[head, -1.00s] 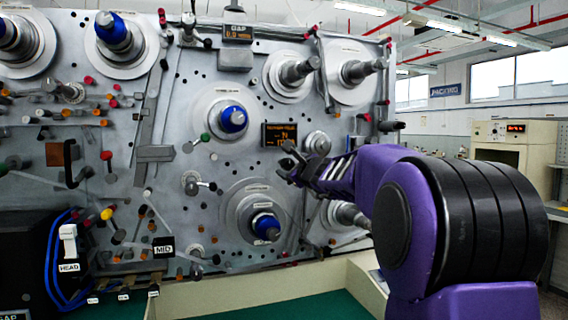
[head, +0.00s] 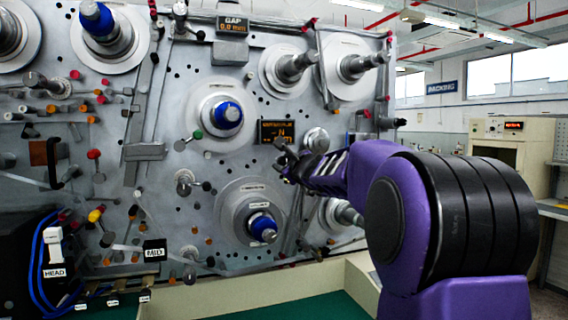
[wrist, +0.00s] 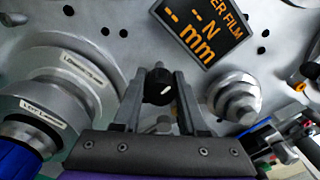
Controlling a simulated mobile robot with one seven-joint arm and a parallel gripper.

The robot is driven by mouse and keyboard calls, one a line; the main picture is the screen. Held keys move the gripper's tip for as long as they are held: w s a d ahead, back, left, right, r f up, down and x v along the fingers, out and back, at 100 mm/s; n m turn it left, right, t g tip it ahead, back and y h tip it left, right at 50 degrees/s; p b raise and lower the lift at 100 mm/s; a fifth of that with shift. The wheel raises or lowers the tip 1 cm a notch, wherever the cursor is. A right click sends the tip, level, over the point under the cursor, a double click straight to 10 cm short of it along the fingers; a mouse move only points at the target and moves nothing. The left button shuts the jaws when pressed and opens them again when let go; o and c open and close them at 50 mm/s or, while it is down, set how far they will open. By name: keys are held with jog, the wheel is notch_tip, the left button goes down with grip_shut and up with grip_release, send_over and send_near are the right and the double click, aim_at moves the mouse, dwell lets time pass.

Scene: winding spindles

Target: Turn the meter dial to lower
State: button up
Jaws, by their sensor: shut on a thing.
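The meter dial (wrist: 158,87) is a small round black knob with a white pointer line, in the middle of the wrist view. The pointer slants, its upper end leaning left. My gripper (wrist: 158,84) has one finger on each side of the knob and is shut on it. An orange-lettered display (wrist: 203,27) just above right shows dashes before "N" and "mm". In the head view my gripper (head: 284,160) is at the panel just below that display (head: 282,131); the dial is hidden there.
A large grey roller with a blue hub (wrist: 16,160) stands close on the left of the wrist view. A stepped metal roller (wrist: 234,97) is close on the right. The grey panel (head: 185,90) carries several spindles, levers and knobs.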

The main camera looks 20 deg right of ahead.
grip_shut()
jog(key=m, duration=0.5)
jog(key=shift+r+m, duration=0.1)
jog(key=shift+m, duration=0.3)
jog(key=m+p, duration=0.1)
jog(key=m, duration=0.5)
jog(key=shift+d, duration=0.1)
jog(key=m+p, duration=0.2)
jog(key=m, duration=0.4)
jog(key=shift+m+p, duration=0.4)
jog(key=m+p, duration=0.1)
jog(key=m, duration=0.4)
jog(key=shift+m, duration=0.3)
